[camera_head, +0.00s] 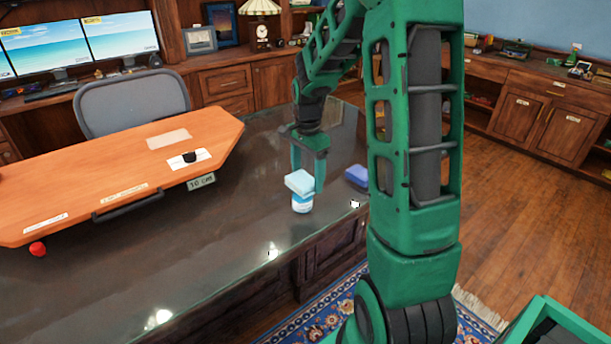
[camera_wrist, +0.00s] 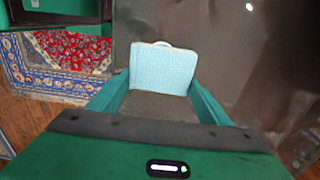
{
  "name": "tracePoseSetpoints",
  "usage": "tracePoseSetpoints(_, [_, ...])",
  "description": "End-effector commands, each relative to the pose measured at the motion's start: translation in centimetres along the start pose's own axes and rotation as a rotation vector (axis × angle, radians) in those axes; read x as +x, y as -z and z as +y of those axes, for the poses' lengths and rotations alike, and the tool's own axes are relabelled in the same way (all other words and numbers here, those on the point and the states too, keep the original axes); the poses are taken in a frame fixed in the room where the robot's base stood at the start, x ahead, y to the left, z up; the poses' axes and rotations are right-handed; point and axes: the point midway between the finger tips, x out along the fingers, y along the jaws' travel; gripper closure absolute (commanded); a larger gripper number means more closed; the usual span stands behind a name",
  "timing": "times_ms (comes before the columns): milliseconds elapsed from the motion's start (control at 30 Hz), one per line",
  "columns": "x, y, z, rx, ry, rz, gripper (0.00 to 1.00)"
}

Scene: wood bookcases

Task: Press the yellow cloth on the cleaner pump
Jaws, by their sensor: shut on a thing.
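No yellow cloth shows. A light blue, square, cloth-like pad (camera_head: 299,182) is between the fingers of my gripper (camera_head: 308,176), which is shut on it. In the wrist view the pad (camera_wrist: 162,69) spans the gap between the fingertips (camera_wrist: 160,82). Directly below the pad in the head view is a small white container with a blue label (camera_head: 302,204), likely the cleaner pump, upright on the dark desk. Its top is hidden by the pad, so I cannot tell if they touch. A white rim (camera_wrist: 163,43) peeks past the pad in the wrist view.
A dark blue block (camera_head: 357,175) lies right of the container on the dark glossy desk (camera_head: 215,255). An orange board (camera_head: 100,180) with labels covers the desk's left. A red ball (camera_head: 38,249) sits at its edge. The desk's front edge is close to the container.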

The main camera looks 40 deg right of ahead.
Motion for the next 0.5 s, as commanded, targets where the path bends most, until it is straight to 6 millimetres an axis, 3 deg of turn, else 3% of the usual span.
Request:
tracePoseSetpoints(300, [-0.1,0.0,0.0,0.000,0.000,0.000,0.47])
tracePoseSetpoints(500, [-1.2,0.0,0.0,0.000,0.002,0.001,0.47])
